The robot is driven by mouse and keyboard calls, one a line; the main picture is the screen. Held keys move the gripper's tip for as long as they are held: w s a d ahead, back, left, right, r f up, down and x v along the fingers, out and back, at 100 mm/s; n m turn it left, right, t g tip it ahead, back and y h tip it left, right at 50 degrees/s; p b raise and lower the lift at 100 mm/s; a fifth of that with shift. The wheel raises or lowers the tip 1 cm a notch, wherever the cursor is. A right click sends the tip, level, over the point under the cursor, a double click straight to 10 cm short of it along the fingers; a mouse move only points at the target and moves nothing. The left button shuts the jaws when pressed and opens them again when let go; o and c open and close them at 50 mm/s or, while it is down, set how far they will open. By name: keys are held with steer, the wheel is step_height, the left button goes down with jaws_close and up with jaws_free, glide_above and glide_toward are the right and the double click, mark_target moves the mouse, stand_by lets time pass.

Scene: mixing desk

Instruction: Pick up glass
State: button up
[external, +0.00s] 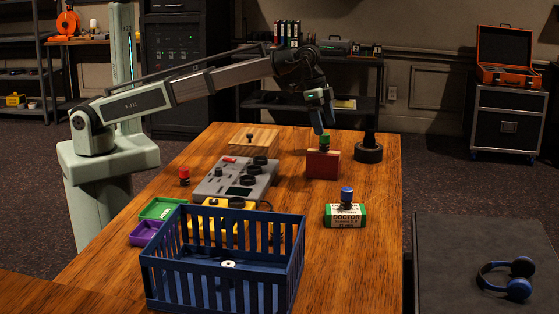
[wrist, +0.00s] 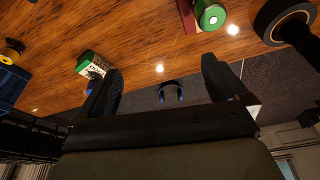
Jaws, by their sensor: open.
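I cannot make out a glass in either view. My gripper (external: 320,130) hangs above the far right part of the wooden desk, close to a red block (external: 322,166) with a green-topped piece (external: 325,141) on it. In the wrist view, my gripper (wrist: 162,66) has its two dark fingers spread apart with nothing between them. The green-topped piece (wrist: 211,16) shows at the top there, beyond the right finger. I cannot tell whether any finger touches it.
A green-and-white box (external: 345,215) with a blue-topped piece stands front right. A blue slatted basket (external: 165,270), grey mixer (external: 222,182) and green tray (external: 160,208) fill the left side. A black round-based stand (external: 369,153) is right of the red block.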

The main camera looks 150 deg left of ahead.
steer(key=s+a+n+g, duration=0.1)
steer(key=s+a, duration=0.2)
steer(key=s, duration=0.3)
steer(key=s+a+g, duration=0.1)
steer(key=s+a, duration=0.3)
steer(key=s, duration=0.2)
steer(key=n+h, duration=0.1)
steer(key=h, duration=0.1)
glide_above(302, 134)
steer(key=s+a, duration=0.2)
steer(key=shift+g, duration=0.4)
steer(key=shift+s+f, duration=0.15)
steer(key=shift+f, duration=3.2)
steer(key=shift+s+f, duration=0.15)
steer(key=shift+f, duration=3.2)
steer(key=shift+c, duration=0.5)
steer(key=c, duration=1.1)
